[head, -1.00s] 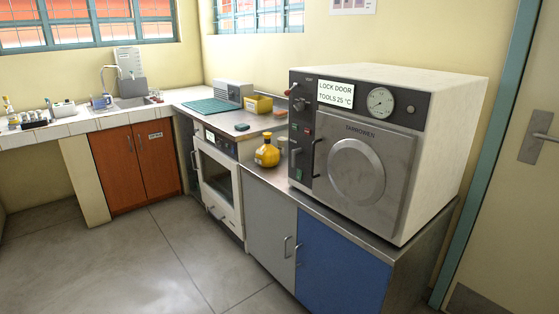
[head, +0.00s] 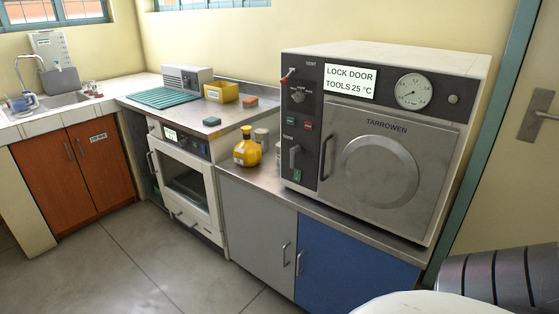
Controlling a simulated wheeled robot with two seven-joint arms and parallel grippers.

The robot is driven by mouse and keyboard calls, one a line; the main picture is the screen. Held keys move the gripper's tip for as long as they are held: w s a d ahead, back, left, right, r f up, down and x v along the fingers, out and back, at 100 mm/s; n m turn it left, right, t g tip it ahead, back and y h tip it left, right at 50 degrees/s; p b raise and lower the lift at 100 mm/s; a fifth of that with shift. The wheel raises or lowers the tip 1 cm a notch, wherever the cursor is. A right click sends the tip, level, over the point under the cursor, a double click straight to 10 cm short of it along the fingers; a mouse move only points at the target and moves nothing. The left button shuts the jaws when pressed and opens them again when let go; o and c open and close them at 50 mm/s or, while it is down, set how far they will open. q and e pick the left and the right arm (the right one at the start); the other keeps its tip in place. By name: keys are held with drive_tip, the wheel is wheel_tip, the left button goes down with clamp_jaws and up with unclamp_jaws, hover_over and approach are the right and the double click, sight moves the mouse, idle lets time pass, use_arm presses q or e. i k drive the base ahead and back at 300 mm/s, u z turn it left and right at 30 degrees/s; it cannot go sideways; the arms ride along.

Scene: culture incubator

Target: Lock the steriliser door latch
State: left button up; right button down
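The steriliser (head: 455,130) is a boxy metal unit on the counter at the right, with TARROWEN on its door. Its door (head: 385,175) is shut against the front, with a round raised disc and a dark vertical handle (head: 327,158) at its left edge. A grey lever (head: 294,158), which looks like the latch, stands upright on the dark left panel, above a small green label (head: 297,176). The display (head: 350,80) reads LOCK DOOR, TOOLS 25 °C. Neither gripper is in view.
A white oven (head: 185,185) is further left. The floor before the cabinets is clear. A door (head: 520,180) is at the right. Part of my body shows at the lower right.

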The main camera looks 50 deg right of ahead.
sight(292, 151)
drive_tip(key=z, duration=1.15)
